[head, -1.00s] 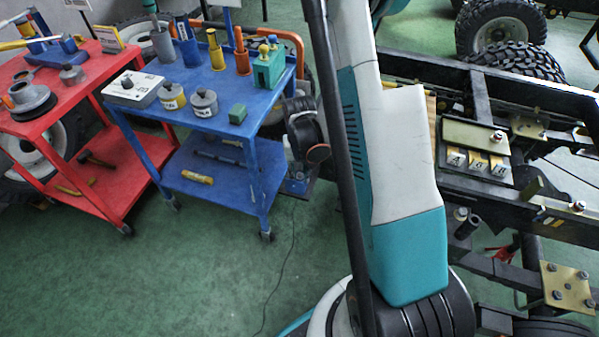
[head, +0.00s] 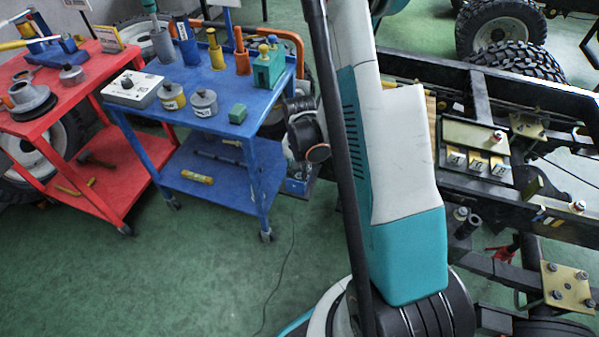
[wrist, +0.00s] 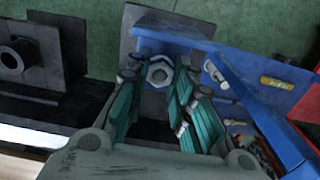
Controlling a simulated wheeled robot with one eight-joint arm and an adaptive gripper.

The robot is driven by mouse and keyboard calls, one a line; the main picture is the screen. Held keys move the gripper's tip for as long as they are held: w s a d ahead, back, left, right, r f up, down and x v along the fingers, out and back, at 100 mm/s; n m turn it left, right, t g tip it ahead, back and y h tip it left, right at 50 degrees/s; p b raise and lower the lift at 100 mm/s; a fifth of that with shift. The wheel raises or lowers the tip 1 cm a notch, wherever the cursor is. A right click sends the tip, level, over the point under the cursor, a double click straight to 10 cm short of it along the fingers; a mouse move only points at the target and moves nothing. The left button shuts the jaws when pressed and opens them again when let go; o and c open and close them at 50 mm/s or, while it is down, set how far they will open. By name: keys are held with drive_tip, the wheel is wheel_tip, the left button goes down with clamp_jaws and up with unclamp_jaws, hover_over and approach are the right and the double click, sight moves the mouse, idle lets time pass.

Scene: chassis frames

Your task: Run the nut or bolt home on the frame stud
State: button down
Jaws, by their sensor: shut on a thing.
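In the wrist view, my gripper (wrist: 158,76) has its teal-padded fingers closed around a pale hex nut (wrist: 160,72) with a dark hole. The fingers hide parts of its sides. In the head view my arm covers the middle, and the gripper's fingers and the nut cannot be made out. The black chassis frame (head: 575,228) is at the right. Fasteners stand on it, one on the upper plate (head: 498,136), one on the right rail (head: 578,207) and one by the near rail (head: 461,213). I cannot tell which is the task's stud.
A blue trolley (head: 198,88) with tins and coloured holders stands left of my arm. A red trolley (head: 75,105) is farther left. A brass plate (head: 567,287) is at the lower right. Green floor is clear at the front left.

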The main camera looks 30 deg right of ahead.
drive_tip(key=m, duration=0.6)
drive_tip(key=m, duration=0.6)
idle(0.3)
drive_tip(key=c, duration=1.3)
unclamp_jaws()
drive_tip(key=shift+c, duration=1.2)
